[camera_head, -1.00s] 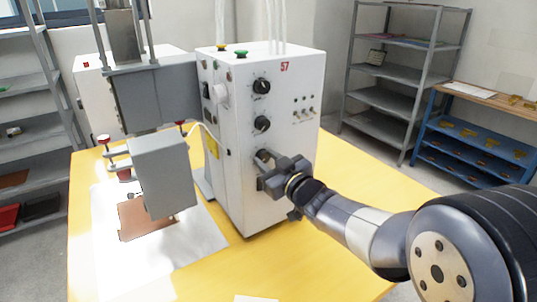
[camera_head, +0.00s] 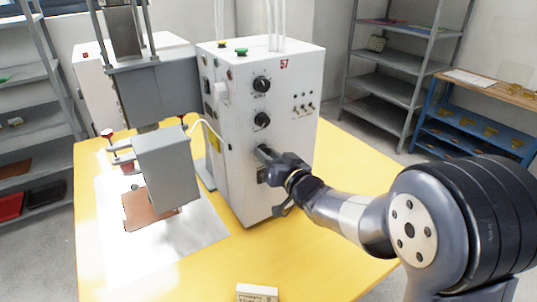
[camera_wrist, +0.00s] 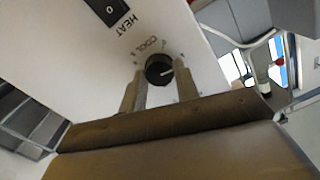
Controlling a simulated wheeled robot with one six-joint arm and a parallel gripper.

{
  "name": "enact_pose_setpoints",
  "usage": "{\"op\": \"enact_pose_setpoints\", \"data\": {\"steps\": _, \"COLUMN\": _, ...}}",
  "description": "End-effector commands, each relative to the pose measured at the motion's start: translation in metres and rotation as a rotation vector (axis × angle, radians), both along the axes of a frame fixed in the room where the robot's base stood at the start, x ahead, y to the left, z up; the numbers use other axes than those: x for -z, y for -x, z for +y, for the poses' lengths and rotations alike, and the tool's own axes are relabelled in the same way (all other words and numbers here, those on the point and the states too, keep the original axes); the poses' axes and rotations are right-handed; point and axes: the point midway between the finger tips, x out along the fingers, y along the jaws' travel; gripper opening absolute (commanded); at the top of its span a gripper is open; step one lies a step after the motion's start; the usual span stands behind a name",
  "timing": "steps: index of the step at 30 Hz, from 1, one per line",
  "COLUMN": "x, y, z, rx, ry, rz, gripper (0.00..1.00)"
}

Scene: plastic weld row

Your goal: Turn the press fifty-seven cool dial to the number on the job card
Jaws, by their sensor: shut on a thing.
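The white press cabinet (camera_head: 245,150) marked with a red 57 stands on the yellow table. Its front has two black dials, an upper (camera_head: 262,85) and a middle one (camera_head: 262,120), above a third that my gripper (camera_head: 266,158) covers. In the wrist view this is the black cool dial (camera_wrist: 159,70), under the word COOL. My gripper's fingers (camera_wrist: 158,88) are shut on it, one on each side. The dial's white pointer line points right in the wrist picture. A white card (camera_head: 257,292) lies at the table's front edge, cut off and unreadable.
The press head (camera_head: 165,165) hangs left of the cabinet over a brown sheet (camera_head: 145,210). Toggle switches (camera_head: 303,107) sit right of the dials.

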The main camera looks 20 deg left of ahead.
Motion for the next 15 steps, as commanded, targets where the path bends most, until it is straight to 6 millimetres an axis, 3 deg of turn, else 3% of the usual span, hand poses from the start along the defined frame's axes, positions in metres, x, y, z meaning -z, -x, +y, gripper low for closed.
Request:
{"op": "enact_pose_setpoints", "data": {"steps": 11, "x": 0.0008, "y": 0.0, "z": -0.0001, "rx": 0.001, "ry": -0.002, "rz": 0.005, "gripper": 0.07}}
{"op": "enact_pose_setpoints", "data": {"steps": 12, "x": 0.0007, "y": 0.0001, "z": 0.0, "rx": 0.001, "ry": -0.002, "rz": 0.004, "gripper": 0.32}}
{"op": "enact_pose_setpoints", "data": {"steps": 15, "x": 0.0006, "y": 0.0001, "z": -0.0001, "rx": 0.001, "ry": -0.002, "rz": 0.004, "gripper": 0.4}}
